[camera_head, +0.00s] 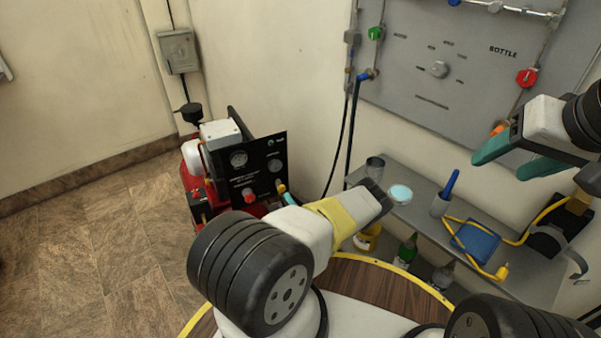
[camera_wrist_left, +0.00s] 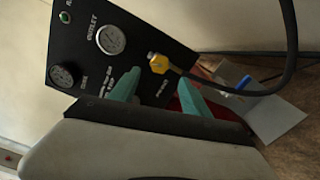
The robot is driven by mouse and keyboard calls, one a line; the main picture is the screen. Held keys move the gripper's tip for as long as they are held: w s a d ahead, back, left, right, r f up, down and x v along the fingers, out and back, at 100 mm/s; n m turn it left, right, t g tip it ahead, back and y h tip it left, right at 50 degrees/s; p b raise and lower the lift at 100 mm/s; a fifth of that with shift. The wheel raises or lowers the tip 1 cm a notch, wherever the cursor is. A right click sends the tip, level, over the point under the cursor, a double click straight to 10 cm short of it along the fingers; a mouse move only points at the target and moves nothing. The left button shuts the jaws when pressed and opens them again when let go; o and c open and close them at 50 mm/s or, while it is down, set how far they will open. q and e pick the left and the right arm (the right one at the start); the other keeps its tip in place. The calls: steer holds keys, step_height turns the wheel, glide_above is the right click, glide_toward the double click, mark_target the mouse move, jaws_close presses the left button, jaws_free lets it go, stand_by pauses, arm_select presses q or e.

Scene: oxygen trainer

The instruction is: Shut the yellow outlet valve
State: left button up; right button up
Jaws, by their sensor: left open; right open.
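The yellow outlet valve (camera_wrist_left: 158,63) is a small yellow fitting on the lower right of the black gauge panel (camera_wrist_left: 75,45) in the left wrist view. A dark hose runs from beside it. My left gripper (camera_wrist_left: 158,92) is open, with its two teal fingers in front of the panel. The valve shows beyond the gap between the fingertips, and I see no grip on it. In the head view, a teal fingertip of my left gripper (camera_head: 288,197) shows near the panel's right edge; my arm hides the rest. My right gripper (camera_head: 515,160) is open and empty at the right.
The red compressor unit (camera_head: 195,175) stands against the wall, with a red knob (camera_head: 249,196) on its panel. A grey shelf (camera_head: 420,215) at the right holds a cup, a blue item and a yellow cable. A grey wall panel (camera_head: 430,95) hangs above.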

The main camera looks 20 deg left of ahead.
mark_target(282, 189)
arm_select(q)
steer(key=shift+w+a+r+n, duration=0.1)
steer(key=shift+w+a+n, duration=0.85)
steer(key=shift+n, duration=1.5)
steer(key=shift+w+a+r+n, duration=0.1)
steer(key=shift+w+a+n, duration=0.8)
steer(key=shift+n, duration=1.6)
steer(key=shift+w+a+n, duration=0.8)
steer(key=shift+a+n, duration=0.3)
steer(key=shift+n, duration=1.35)
